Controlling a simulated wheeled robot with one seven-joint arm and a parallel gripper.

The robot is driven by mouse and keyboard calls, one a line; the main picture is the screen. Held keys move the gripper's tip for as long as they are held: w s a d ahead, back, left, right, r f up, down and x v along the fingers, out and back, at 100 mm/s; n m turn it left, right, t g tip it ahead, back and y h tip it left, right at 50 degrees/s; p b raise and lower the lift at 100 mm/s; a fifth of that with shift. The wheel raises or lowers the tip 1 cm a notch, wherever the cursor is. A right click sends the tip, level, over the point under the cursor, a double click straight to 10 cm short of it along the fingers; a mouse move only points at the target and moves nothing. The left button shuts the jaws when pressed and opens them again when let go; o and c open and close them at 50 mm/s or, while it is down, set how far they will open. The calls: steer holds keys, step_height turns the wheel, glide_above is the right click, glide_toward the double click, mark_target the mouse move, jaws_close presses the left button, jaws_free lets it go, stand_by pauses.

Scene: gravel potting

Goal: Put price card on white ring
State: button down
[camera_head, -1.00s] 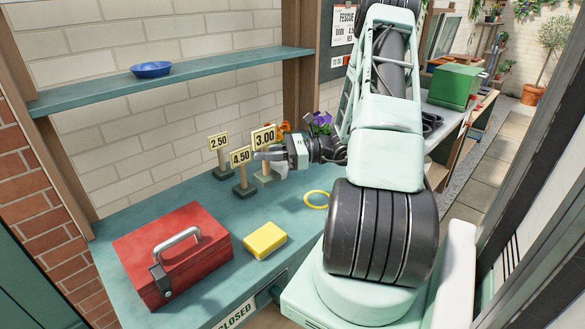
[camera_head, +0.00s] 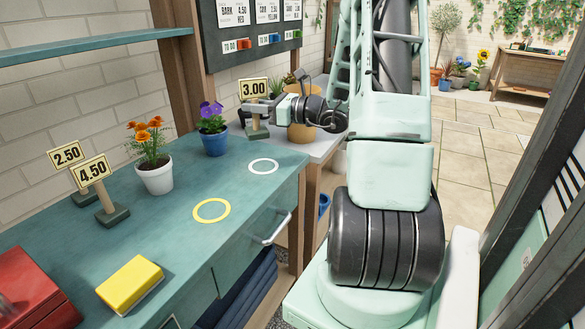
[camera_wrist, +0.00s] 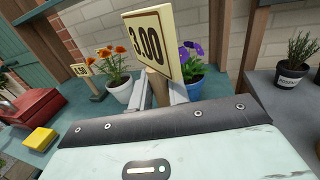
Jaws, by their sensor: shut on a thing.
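The 3.00 price card (camera_head: 254,89) is upright on its post, with a block base below. My gripper (camera_head: 257,108) is shut on its post, and the card face also fills the middle of the wrist view (camera_wrist: 147,43). The white ring (camera_head: 263,166) lies flat and empty on the teal counter near its right end. In the head view the card appears above and behind the ring; the height of its base over the counter is hard to tell. Two other price cards, 2.50 (camera_head: 67,155) and 4.50 (camera_head: 92,171), stand at the left.
A yellow ring (camera_head: 212,210) lies on the counter (camera_head: 185,225). A purple-flowered blue pot (camera_head: 215,142) and an orange-flowered white pot (camera_head: 155,177) stand left of the white ring. A yellow block (camera_head: 130,284) and a red toolbox (camera_head: 30,290) sit at front left.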

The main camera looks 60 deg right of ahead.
mark_target(261, 128)
steer(key=shift+s+d+f+h, duration=0.25)
steer(key=shift+d+f+h, duration=0.05)
steer(key=shift+d+f, duration=0.35)
step_height(261, 128, down, 4)
steer(key=shift+f+b, duration=0.3)
steer(key=shift+f, duration=2)
steer(key=shift+f, duration=0.1)
steer(key=c, duration=1.3)
jaws_free()
steer(key=shift+c, duration=0.2)
